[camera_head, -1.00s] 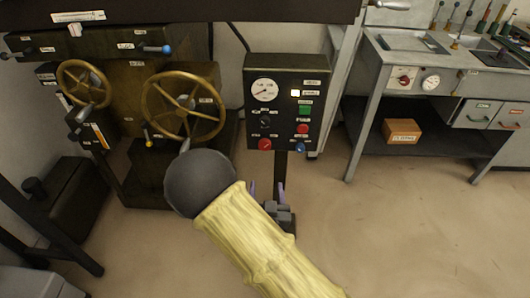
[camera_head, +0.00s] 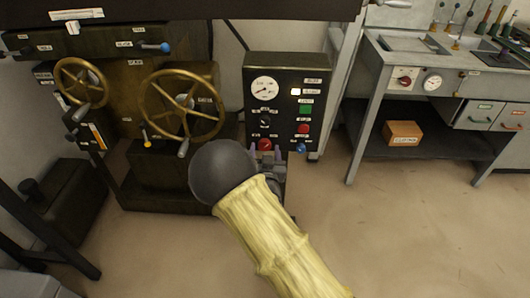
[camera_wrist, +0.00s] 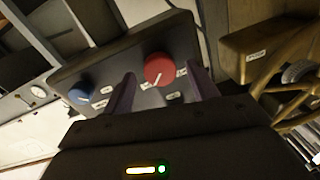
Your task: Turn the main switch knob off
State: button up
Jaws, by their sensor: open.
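The control panel (camera_head: 290,75) is a dark box on a post, with a gauge, a lit indicator, a green button and several knobs. A red knob (camera_head: 265,145) sits at its lower left and a blue knob (camera_head: 300,147) at its lower right. In the wrist view the red knob (camera_wrist: 158,69) has a white pointer line and shows between my fingers; the blue knob (camera_wrist: 80,94) is to the left. My gripper (camera_head: 267,153) is open, its purple fingers at the panel's lower edge. In the wrist view my gripper (camera_wrist: 163,88) appears around the red knob; contact cannot be told.
Brass handwheels (camera_head: 184,105) on a dark machine stand left of the panel. A grey bench (camera_head: 385,85) with another red knob (camera_head: 405,80) stands at the right, with a cardboard box (camera_head: 402,133) on its shelf. The floor in front is clear.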

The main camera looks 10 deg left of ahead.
jog(key=c, duration=1)
jog(key=shift+n, duration=0.3)
jog(key=n+p, duration=0.1)
jog(key=n, duration=0.1)
jog(key=n+p, duration=0.1)
jog(key=shift+r+n+p, duration=0.2)
jog(key=shift+n+p, duration=0.15)
jog(key=shift+n, duration=0.05)
jog(key=n+p, duration=0.2)
jog(key=n, duration=0.2)
jog(key=shift+a, duration=0.1)
jog(key=n+h+p, duration=0.1)
jog(key=n+p, duration=0.1)
jog(key=n, duration=0.2)
jog(key=shift+a+n+g+p, duration=0.1)
jog(key=shift+n+g+p, duration=0.2)
jog(key=shift+n+p, duration=0.1)
jog(key=shift+f+n+p, duration=0.15)
jog(key=shift+n+p, duration=0.55)
jog(key=shift+n, duration=1.3)
